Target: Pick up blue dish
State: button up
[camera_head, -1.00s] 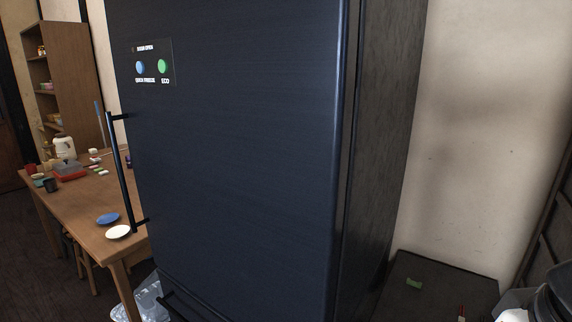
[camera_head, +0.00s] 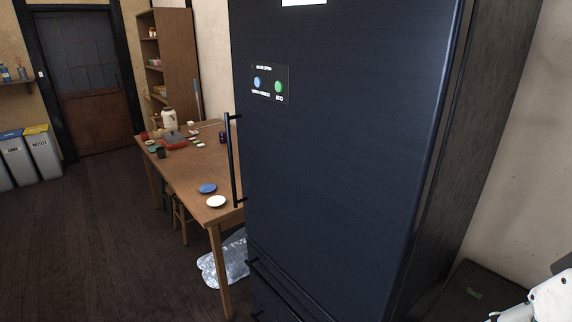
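The blue dish (camera_head: 207,188) is a small round plate. It lies flat on the wooden table (camera_head: 185,176), near the table's front end and left of the fridge handle. A white dish (camera_head: 216,201) lies just in front of it, close to the table's near edge. My gripper is not clearly in view. A white part at the lower right edge looks like a piece of my arm, but no fingers show.
A tall dark fridge (camera_head: 340,150) with a long handle (camera_head: 232,160) fills the middle and hides the table's right side. A clear plastic bag (camera_head: 226,258) lies on the floor beside the table leg. Open dark floor (camera_head: 90,240) spreads left of the table. Bins (camera_head: 42,152) stand far left.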

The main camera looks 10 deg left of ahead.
aim_at(206, 188)
jog(key=u, duration=1.05)
jog(key=i+j+z, duration=0.1)
jog(key=z, duration=0.2)
jog(key=i+j+z, duration=0.15)
jog(key=z, duration=0.15)
jog(key=i+j+z, duration=0.1)
jog(key=i+j, duration=0.15)
jog(key=i+j+z, duration=0.15)
jog(key=j, duration=0.3)
jog(key=i+j+z, duration=0.1)
jog(key=i+j, duration=0.15)
jog(key=j, duration=0.15)
jog(key=i+j+z, duration=0.15)
jog(key=j, duration=0.25)
jog(key=i+j, duration=0.2)
jog(key=j, duration=0.2)
jog(key=i+j, duration=0.15)
jog(key=j, duration=0.2)
jog(key=i+j, duration=0.2)
jog(key=j, duration=0.2)
jog(key=i+j, duration=0.15)
jog(key=j, duration=0.25)
jog(key=i+j, duration=0.2)
jog(key=j, duration=0.15)
jog(key=i+j, duration=0.15)
jog(key=j, duration=0.25)
jog(key=z, duration=0.05)
